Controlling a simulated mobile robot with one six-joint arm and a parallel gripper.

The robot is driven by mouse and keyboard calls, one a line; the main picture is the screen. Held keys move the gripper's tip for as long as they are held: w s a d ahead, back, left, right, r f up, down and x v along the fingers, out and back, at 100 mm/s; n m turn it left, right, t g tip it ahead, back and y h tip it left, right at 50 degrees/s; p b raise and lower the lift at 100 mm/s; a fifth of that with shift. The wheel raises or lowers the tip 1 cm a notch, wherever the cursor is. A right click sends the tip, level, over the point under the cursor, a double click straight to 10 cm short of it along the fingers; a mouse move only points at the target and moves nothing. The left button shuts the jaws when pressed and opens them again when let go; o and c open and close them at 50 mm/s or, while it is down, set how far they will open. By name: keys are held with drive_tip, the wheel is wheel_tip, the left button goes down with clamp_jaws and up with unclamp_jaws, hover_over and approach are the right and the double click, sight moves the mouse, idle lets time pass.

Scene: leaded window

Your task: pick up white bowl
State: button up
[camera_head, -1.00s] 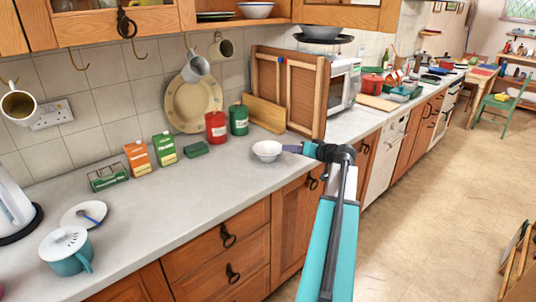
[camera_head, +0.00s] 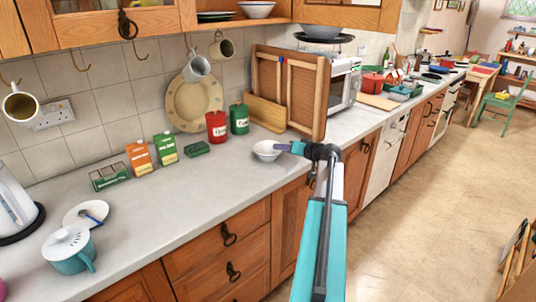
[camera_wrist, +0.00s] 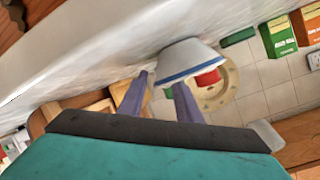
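The white bowl (camera_head: 265,151) stands upright on the counter near its front edge. My gripper (camera_head: 282,147) is at the bowl's right side, at rim height. In the wrist view the bowl (camera_wrist: 190,58) shows a blue band near its rim and appears upside down because the view is rolled. The two purple fingers of my gripper (camera_wrist: 160,79) are apart, with clear space between them. The bowl's near rim is close to the fingertips, and the right finger overlaps it in the picture. I cannot tell whether they touch.
A red canister (camera_head: 216,127) and a green canister (camera_head: 239,119) stand behind the bowl. A small green box (camera_head: 197,149) is to the left.

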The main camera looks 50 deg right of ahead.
sight(268, 152)
drive_tip(key=shift+x, duration=1.55)
clamp_jaws()
